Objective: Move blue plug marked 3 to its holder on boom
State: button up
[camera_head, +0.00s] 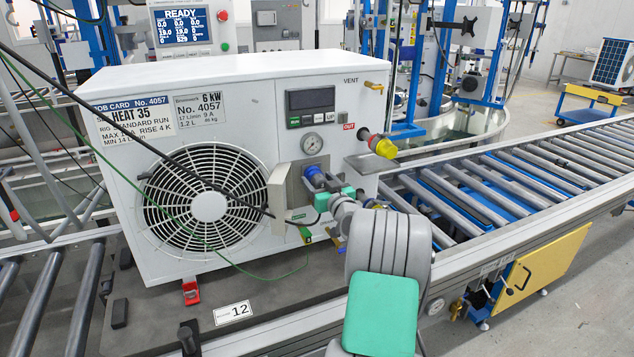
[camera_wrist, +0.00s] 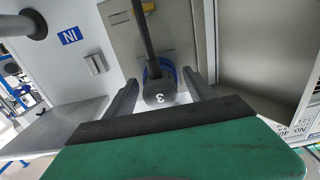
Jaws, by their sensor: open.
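The plug marked 3 (camera_wrist: 160,92) shows in the wrist view as a dark body with a white 3 and a black cable. A blue ring lies behind it, against the panel of the white unit. A blue fitting at this panel (camera_head: 316,177) shows in the head view, beside my gripper. My gripper (camera_wrist: 160,78) is open, with one finger on each side of the plug. I cannot tell whether the fingers touch it. In the head view my wrist (camera_head: 345,203) partly hides this area. I cannot make out the holder on the boom.
The white unit (camera_head: 130,85) stands on a dark board on the roller conveyor (camera_head: 480,165). A red and yellow fitting (camera_head: 378,145) sticks out at OUT. Black and green cables cross the unit's front. A small shelf (camera_head: 372,162) juts out nearby. Rollers to the right are clear.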

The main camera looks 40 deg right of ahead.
aim_at(322, 185)
grip_shut()
dwell(0.6)
jog(key=shift+s+f, duration=0.1)
jog(key=shift+b+v, duration=2.05)
jog(key=shift+v, duration=0.9)
jog(key=shift+a, duration=0.1)
